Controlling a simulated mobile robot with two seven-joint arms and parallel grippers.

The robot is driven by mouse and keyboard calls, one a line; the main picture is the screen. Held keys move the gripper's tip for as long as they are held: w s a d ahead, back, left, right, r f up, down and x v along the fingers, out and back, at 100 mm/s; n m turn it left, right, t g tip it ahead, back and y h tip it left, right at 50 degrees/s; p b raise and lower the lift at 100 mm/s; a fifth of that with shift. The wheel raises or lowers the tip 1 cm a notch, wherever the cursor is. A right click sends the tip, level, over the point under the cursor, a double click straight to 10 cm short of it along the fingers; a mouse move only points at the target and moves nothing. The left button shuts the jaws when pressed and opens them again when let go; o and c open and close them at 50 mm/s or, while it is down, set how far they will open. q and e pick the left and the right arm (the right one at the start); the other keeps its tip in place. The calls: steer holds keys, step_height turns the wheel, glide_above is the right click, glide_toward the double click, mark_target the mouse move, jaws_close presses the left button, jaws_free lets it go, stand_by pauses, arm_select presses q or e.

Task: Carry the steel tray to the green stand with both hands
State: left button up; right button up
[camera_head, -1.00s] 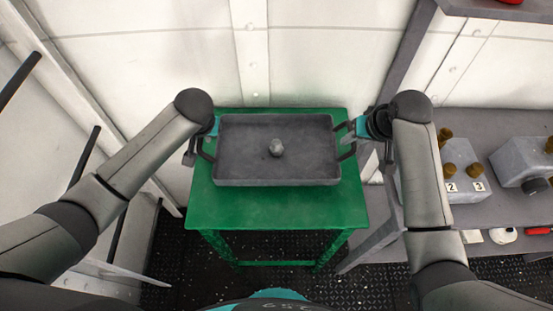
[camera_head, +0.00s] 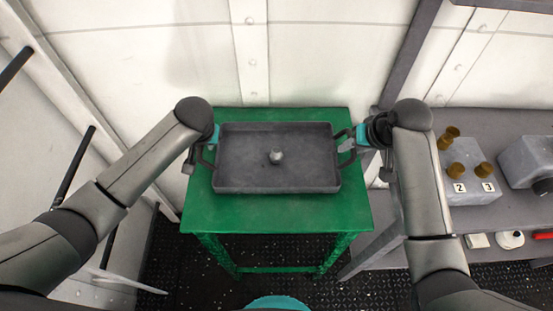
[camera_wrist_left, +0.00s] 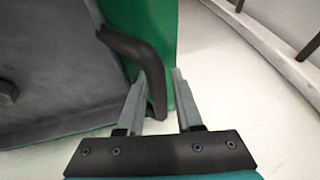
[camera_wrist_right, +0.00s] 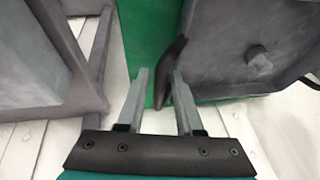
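The grey steel tray (camera_head: 240,184) appears level over the green stand (camera_head: 275,215) in the head view, inside its outline. I cannot tell whether it touches the top. A small grey knob-like piece (camera_head: 276,157) is in the middle of the tray. My left gripper (camera_head: 209,143) is at the tray's left handle; the left wrist view shows this dark handle (camera_wrist_left: 140,50) between the fingers (camera_wrist_left: 160,75). My right gripper (camera_head: 350,141) is at the right handle; the right wrist view shows that handle (camera_wrist_right: 178,58) between the fingers (camera_wrist_right: 160,75).
A grey bench (camera_head: 505,220) to the right carries numbered boxes (camera_head: 470,165) with brass knobs. A white riveted wall (camera_head: 320,55) stands close behind the stand. Dark rails (camera_head: 75,165) are on the left. Dark patterned floor shows in front.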

arm_select(q)
steer(key=shift+o, duration=0.8)
arm_select(e)
steer(key=shift+o, duration=0.7)
arm_select(q)
steer(key=shift+d+r, duration=0.1)
steer(key=shift+r, duration=0.05)
steer(key=v, duration=1.1)
steer(key=shift+s+r, duration=0.2)
steer(key=shift+r, duration=0.1)
arm_select(e)
steer(key=v, duration=1.2)
arm_select(q)
steer(key=shift+d, duration=0.1)
